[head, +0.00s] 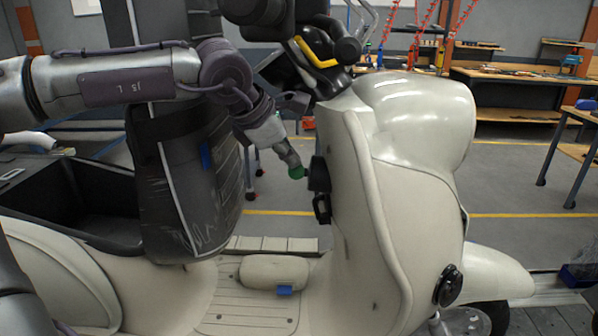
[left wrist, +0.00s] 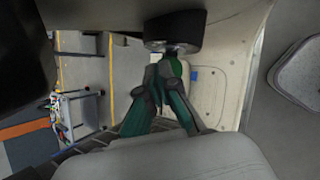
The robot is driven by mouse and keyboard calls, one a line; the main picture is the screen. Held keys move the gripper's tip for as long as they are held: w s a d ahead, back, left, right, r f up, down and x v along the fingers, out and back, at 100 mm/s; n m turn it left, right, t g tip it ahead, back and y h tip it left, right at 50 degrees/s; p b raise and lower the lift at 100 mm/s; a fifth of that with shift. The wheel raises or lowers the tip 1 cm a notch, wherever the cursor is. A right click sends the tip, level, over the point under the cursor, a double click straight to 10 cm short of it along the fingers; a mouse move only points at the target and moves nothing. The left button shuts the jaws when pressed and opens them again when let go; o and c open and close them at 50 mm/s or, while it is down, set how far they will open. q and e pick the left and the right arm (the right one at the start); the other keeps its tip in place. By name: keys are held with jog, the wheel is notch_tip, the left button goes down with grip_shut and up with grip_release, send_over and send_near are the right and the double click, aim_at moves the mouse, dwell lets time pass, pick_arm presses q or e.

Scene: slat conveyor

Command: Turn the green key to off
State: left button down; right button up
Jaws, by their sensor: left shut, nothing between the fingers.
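My right gripper is not in view.
The scooter's handlebar (head: 318,55) is above the lock, close to my left arm. A black hook (head: 322,209) hangs below the lock. The scooter's floorboard (head: 245,308) is low in front. Workbenches (head: 515,82) stand at the back right, with open floor between.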

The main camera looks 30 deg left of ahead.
pick_arm(q)
jog(key=shift+a+f+b, duration=0.1)
jog(key=shift+f+b, duration=0.45)
jog(key=shift+f, duration=0.25)
dwell(1.0)
jog(key=shift+r, duration=0.1)
jog(key=shift+s+r, duration=0.1)
jog(key=shift+r, duration=0.3)
jog(key=p+v, duration=0.3)
jog(key=v, duration=0.5)
jog(key=shift+r, duration=0.3)
dwell(0.6)
